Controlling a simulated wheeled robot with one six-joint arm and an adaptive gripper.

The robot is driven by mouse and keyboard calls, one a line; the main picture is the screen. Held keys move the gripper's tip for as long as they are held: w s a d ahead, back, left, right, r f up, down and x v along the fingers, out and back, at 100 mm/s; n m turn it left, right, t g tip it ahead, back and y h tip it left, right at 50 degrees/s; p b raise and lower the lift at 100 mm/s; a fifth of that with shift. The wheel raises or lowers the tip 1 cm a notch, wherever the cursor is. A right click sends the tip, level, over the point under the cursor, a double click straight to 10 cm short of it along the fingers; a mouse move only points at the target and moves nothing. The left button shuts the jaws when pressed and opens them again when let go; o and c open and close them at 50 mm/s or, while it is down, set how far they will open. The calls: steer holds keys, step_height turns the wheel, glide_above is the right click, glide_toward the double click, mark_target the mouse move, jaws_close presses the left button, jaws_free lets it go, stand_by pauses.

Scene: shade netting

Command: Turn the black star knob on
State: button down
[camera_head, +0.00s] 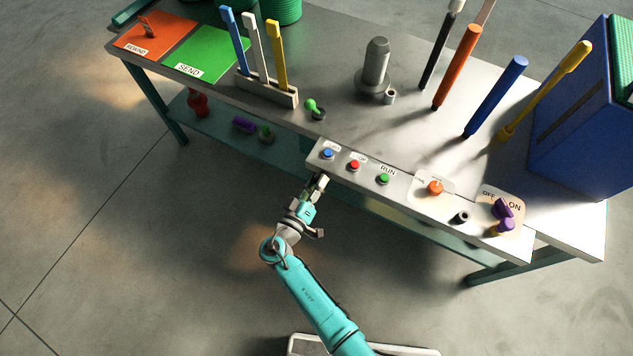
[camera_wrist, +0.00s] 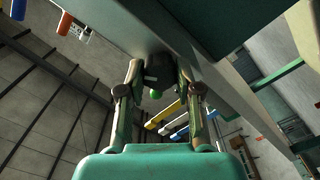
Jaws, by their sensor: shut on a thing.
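My gripper (camera_head: 319,182) is at the front left end of the grey control panel (camera_head: 400,201), below the blue button. In the wrist view my gripper's two fingers (camera_wrist: 159,75) are closed around a dark knob (camera_wrist: 160,68) beside the panel's underside or side face. This appears to be the black star knob; its star shape cannot be made out, and the fingers cover its sides. In the head view this knob is hidden behind my gripper. I cannot read its turn position or any mark beside it.
The panel carries blue (camera_head: 328,154), red (camera_head: 353,165) and green (camera_head: 384,179) buttons, an orange knob (camera_head: 435,188), a small dark knob (camera_head: 461,217) and a purple switch (camera_head: 502,208) marked OFF and ON. A green-knobbed lever (camera_head: 312,106) stands behind. Floor in front is clear.

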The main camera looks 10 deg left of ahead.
steer(key=shift+f, duration=0.1)
steer(key=c, duration=0.8)
jaws_free()
steer(key=v, duration=1.2)
